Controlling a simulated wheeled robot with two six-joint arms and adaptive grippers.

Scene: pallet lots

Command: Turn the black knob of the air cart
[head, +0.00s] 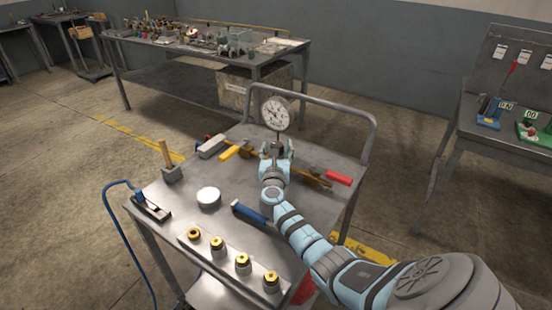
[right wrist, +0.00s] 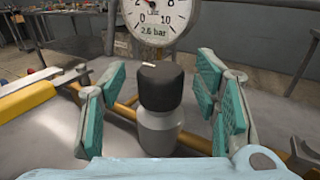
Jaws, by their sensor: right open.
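The black knob (right wrist: 160,87) stands upright on a grey metal body (right wrist: 158,132) in the right wrist view, with a small pale mark on its top. A round pressure gauge (head: 275,113) rises behind it; its display reads 2.6 bar in the right wrist view (right wrist: 154,15). My right gripper (head: 276,152) is open around the knob. Its teal pads stand on both sides of the knob, with a visible gap to each side. In the head view the gripper largely hides the knob. My left gripper is not in view.
A cart rail (head: 325,109) runs behind the gauge.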

